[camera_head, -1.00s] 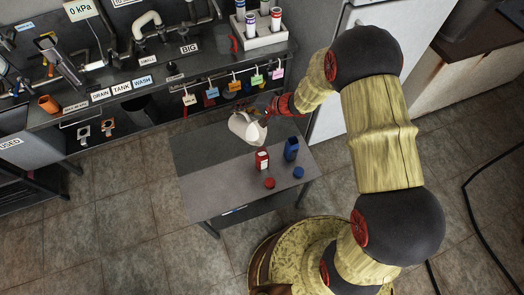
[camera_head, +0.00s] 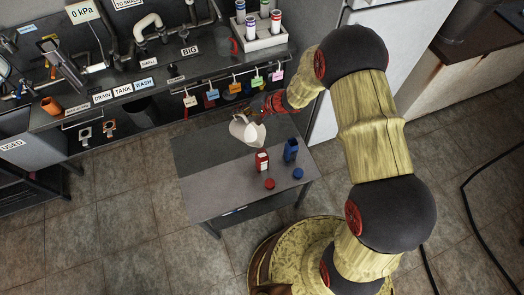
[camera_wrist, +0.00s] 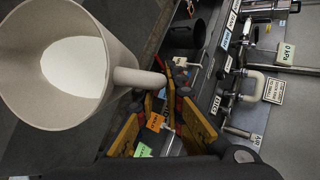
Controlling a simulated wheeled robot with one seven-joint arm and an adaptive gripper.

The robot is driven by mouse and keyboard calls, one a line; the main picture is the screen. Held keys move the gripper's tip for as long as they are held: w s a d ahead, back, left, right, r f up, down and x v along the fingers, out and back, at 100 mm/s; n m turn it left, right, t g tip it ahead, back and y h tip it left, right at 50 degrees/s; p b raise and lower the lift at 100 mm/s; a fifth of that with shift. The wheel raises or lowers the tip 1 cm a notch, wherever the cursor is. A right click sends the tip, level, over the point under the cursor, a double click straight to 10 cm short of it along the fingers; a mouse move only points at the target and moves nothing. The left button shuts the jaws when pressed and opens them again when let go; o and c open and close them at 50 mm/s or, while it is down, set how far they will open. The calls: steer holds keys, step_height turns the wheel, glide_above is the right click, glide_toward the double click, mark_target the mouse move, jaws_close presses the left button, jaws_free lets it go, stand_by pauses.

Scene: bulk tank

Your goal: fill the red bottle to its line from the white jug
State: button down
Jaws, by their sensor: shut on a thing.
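The white jug (camera_head: 246,132) hangs tilted above the back of the small grey table, behind and left of the red bottle. My gripper (camera_head: 264,109) is shut on its handle. In the wrist view the jug (camera_wrist: 105,48) shows its open mouth with a white surface inside, seemingly liquid; the handle (camera_wrist: 140,78) runs to my gripper (camera_wrist: 163,105). The red bottle (camera_head: 262,161) stands upright on the table with a pale label; its fill line and contents are too small to tell. No stream shows between jug and bottle.
A blue bottle (camera_head: 290,150) stands just right of the red one. A red cap (camera_head: 269,184) and blue cap (camera_head: 298,173) lie in front. The table's left side (camera_head: 205,185) is clear. Hanging tags (camera_head: 233,87) line the counter behind.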

steer(key=f+p, duration=0.1)
steer(key=w+a+f+g+h+p, duration=0.1)
steer(key=p, duration=0.1)
steer(key=shift+g, duration=0.3)
steer(key=shift+f+h, duration=0.3)
steer(key=shift+f, duration=0.2)
steer(key=w+a+f+m+g+h, duration=0.1)
steer(key=w+f+g+h, duration=0.1)
steer(key=f, duration=0.3)
steer(key=w+a+f+m+g+h, duration=0.1)
steer(key=w+a+f+g+h, duration=0.1)
steer(key=f, duration=0.4)
steer(key=shift+w+a+f+g+h+p, duration=0.2)
steer(key=shift+w+g+h+p, duration=0.25)
steer(key=shift+g, duration=0.65)
